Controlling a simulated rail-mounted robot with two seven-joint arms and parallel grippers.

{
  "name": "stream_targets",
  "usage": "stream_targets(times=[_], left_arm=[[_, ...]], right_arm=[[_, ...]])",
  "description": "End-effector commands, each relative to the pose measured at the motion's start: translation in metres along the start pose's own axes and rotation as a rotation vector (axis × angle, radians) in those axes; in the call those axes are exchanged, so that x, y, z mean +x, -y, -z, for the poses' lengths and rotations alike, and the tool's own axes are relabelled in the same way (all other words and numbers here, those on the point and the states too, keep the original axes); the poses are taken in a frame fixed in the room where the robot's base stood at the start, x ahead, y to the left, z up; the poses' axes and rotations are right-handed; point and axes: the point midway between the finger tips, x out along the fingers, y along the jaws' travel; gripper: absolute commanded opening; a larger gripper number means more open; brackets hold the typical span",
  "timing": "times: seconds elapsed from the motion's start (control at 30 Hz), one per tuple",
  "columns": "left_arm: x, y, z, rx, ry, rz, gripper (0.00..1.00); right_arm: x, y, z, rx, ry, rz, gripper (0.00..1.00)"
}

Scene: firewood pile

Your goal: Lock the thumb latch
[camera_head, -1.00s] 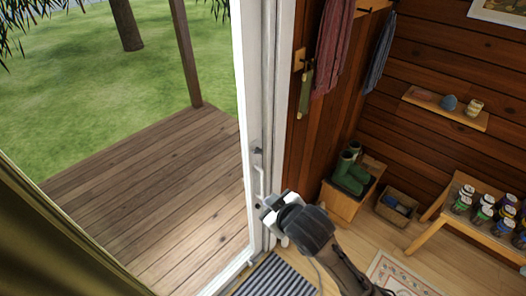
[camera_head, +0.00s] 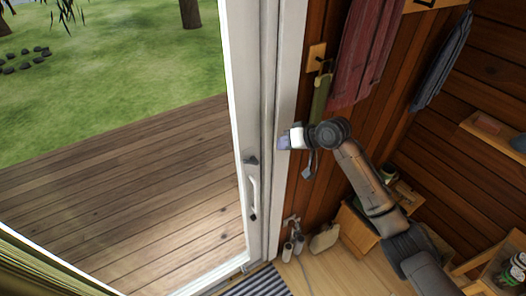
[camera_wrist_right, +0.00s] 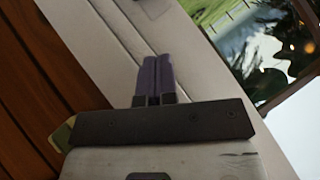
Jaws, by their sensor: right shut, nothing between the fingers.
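The thumb latch (camera_head: 250,161) is a small dark piece on the white frame of the glass door (camera_head: 243,120), just above the white pull handle (camera_head: 253,197). It is too small to tell whether it is locked. My right gripper (camera_head: 283,142) is shut and empty, to the right of the latch and a little higher in the picture, apart from it. In the right wrist view its purple fingers (camera_wrist_right: 154,78) are closed together before the white frame (camera_wrist_right: 105,50); the latch does not show there. My left gripper is not in view.
A green strip (camera_head: 321,97) hangs from a wall hook beside the door, next to a red cloth (camera_head: 368,50). A wooden box (camera_head: 357,228) stands low on the right. A striped mat (camera_head: 262,283) lies inside the door, and a wooden deck (camera_head: 130,190) lies outside.

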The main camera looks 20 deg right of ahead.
Motion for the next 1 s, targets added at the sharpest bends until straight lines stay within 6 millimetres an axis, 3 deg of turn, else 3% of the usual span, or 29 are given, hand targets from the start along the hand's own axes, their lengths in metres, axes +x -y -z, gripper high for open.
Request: stream_targets(times=[0.27, 0.67, 1.0], left_arm=[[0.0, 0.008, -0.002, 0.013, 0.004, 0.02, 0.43], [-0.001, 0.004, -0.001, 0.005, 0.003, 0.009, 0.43], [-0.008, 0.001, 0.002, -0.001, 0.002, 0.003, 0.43]], right_arm=[[0.0, 0.004, 0.004, 0.083, -0.027, 0.023, 0.0], [0.005, 0.005, 0.004, 0.083, -0.026, 0.023, 0.0], [0.058, 0.007, 0.006, 0.084, -0.023, 0.024, 0.0]])
